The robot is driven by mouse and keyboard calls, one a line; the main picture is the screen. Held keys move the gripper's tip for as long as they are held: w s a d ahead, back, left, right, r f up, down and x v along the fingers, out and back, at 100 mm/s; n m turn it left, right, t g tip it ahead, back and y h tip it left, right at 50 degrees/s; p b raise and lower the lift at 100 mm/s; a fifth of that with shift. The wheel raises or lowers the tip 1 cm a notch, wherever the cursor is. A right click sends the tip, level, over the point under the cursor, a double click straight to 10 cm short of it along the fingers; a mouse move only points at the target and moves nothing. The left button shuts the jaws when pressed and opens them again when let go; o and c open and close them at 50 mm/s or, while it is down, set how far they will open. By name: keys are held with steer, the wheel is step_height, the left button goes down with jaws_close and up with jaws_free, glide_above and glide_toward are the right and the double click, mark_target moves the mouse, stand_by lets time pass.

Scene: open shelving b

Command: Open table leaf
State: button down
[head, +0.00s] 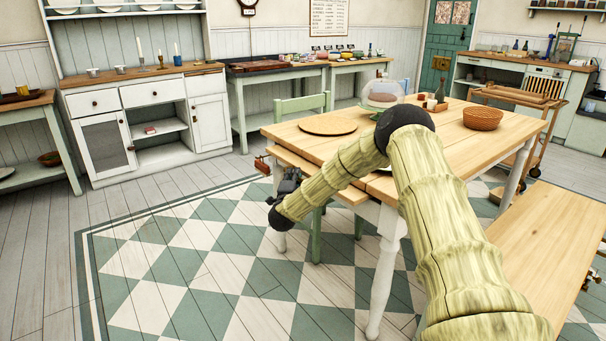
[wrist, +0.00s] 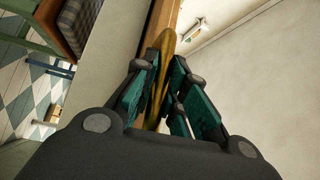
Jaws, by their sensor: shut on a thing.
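The wooden table (head: 455,145) with white legs stands at centre right. A wooden leaf (head: 342,188) shows as a lower board under its near left edge, projecting slightly. My gripper (head: 287,182) is at that left end, beside the leaf edge and mostly hidden by its own wrist in the head view. In the wrist view my gripper (wrist: 168,88) has its green-padded fingers closed around a long, brass-coloured handle (wrist: 165,45). The handle lies against a brown wooden edge (wrist: 161,18). How it is fixed to the leaf is hidden.
A round board (head: 327,125), a glass dome (head: 382,92) and a basket (head: 483,118) stand on the table. A green chair (head: 302,104) is behind it. A wooden bench (head: 545,245) is at right. The checked floor (head: 190,260) at left is clear.

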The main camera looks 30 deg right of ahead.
steer(key=s+a, duration=0.2)
steer(key=a, duration=2.1)
steer(key=shift+a+f, duration=0.15)
steer(key=c, duration=1.5)
jaws_free()
steer(key=shift+o, duration=0.2)
steer(key=v, duration=1.2)
